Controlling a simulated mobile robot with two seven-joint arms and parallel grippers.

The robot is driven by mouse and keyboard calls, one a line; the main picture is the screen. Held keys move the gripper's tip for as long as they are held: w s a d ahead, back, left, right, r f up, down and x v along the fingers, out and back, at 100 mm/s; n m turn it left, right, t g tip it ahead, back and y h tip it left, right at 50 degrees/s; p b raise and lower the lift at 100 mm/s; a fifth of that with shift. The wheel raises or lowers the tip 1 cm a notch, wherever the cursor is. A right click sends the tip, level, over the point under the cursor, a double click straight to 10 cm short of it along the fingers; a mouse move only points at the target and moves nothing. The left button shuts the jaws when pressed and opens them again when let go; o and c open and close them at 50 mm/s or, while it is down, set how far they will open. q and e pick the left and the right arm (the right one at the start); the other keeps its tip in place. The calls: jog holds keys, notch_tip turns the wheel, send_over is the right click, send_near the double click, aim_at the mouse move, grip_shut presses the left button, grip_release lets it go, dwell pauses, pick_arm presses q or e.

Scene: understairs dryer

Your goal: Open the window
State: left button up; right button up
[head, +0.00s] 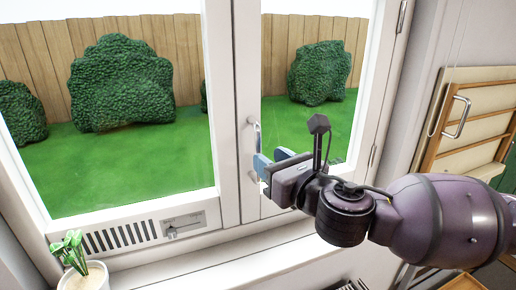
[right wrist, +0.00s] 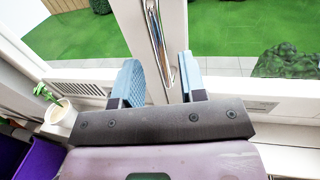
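The window has a right sash (head: 384,75) with hinges on its right side; it looks closed against the middle post. Its slim metal handle (head: 255,135) is on the sash's left stile and also shows in the right wrist view (right wrist: 156,35). My right gripper (head: 270,164) is at the lower end of the handle, its two blue fingers apart. In the right wrist view my gripper (right wrist: 161,82) has the handle's line running between the fingers, with a gap on both sides. No contact with the handle is visible. My left gripper is out of view.
A windowsill (head: 215,262) runs below the window, with a small potted plant (head: 84,272) at its left end. A vent grille (head: 120,236) is in the lower frame. A wooden cabinet door (head: 470,125) with a metal handle stands at the right.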

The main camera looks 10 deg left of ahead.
aim_at(258, 182)
jog(key=shift+p+x, duration=0.3)
jog(key=shift+x, duration=2.15)
grip_shut()
